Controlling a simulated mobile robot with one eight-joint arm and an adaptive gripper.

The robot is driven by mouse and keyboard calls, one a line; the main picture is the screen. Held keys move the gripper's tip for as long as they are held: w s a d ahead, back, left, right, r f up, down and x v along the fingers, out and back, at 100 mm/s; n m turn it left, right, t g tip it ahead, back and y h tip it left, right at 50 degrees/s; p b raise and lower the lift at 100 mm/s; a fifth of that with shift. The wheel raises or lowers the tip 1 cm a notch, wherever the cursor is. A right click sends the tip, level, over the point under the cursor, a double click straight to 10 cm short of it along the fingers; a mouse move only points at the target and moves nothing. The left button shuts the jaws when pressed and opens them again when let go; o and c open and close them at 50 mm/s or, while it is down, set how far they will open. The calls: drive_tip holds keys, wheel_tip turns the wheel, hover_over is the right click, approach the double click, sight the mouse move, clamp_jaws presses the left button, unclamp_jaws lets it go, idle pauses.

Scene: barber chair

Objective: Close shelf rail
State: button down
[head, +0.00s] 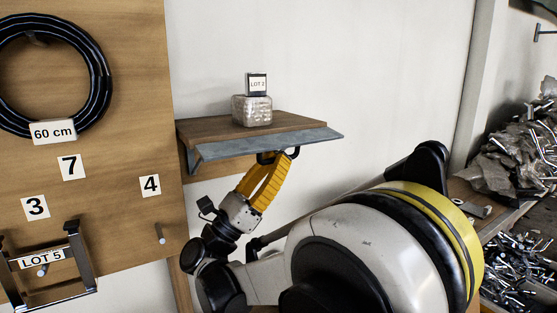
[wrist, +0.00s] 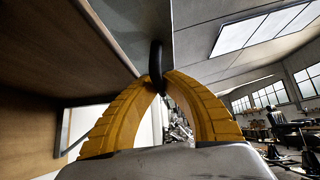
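The wooden shelf (head: 215,133) juts from the wall. The grey shelf rail (head: 250,144) runs along its front edge and slants outward and down, below the level of the shelf top. A black handle (head: 294,153) sits under the rail's lower edge. My gripper (head: 271,163) reaches up from below, its yellow fingers at the handle. In the wrist view the fingertips (wrist: 161,85) close in on both sides of the black handle (wrist: 156,58). The contact itself is partly hidden.
A wooden board (head: 110,190) at left carries a coiled black hose (head: 98,75) and a metal frame (head: 80,255). Scrap (head: 520,150) is piled at right.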

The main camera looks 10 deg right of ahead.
sight(284, 145)
drive_tip(key=shift+n, duration=0.3)
